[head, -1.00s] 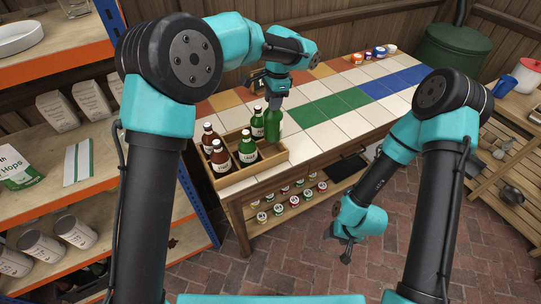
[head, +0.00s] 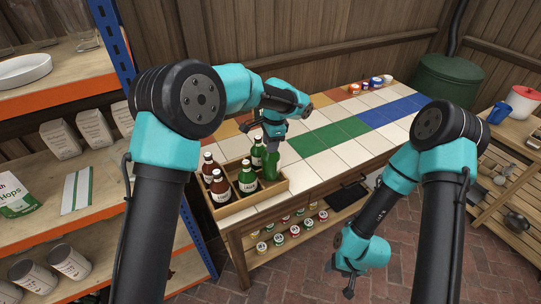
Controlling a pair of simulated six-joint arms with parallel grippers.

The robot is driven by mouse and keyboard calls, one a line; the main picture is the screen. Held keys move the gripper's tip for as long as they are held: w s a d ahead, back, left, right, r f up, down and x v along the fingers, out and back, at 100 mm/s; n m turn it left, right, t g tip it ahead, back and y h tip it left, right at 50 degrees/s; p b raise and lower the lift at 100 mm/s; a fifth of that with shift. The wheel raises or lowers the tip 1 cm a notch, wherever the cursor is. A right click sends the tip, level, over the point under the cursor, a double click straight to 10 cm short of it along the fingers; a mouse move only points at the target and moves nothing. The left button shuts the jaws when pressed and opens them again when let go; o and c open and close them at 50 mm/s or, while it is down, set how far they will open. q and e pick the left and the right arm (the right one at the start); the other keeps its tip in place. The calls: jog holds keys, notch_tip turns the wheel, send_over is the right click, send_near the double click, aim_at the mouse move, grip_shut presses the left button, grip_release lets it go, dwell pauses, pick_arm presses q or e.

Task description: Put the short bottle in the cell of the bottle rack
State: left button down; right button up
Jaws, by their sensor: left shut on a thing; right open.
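The short bottle (head: 271,168) is green glass with no label showing. My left gripper (head: 272,147) is shut on its upper part from above. The bottle rack (head: 262,194) is an open wooden crate with dividers at the near left end of the tiled table. The short bottle is upright at the rack's right side, its lower part hidden behind the rack's contents and wall. I cannot tell whether it touches the cell's floor. My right gripper (head: 347,280) is open and empty, low over the brick floor in front of the table.
The rack also holds two brown bottles (head: 220,188) and two labelled green bottles (head: 247,180). Small jars (head: 376,81) stand at the table's far end. More jars sit on the shelf below. The table's coloured tiles (head: 340,135) are clear.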

pick_arm(q)
jog(key=shift+f, duration=2.6)
jog(key=c, duration=0.8)
grip_release()
jog(key=r, duration=0.4)
jog(key=d+r, duration=0.1)
jog(key=r, duration=0.7)
jog(key=shift+w+d+r, duration=0.1)
jog(key=shift+w+d, duration=0.05)
jog(key=shift+w, duration=0.05)
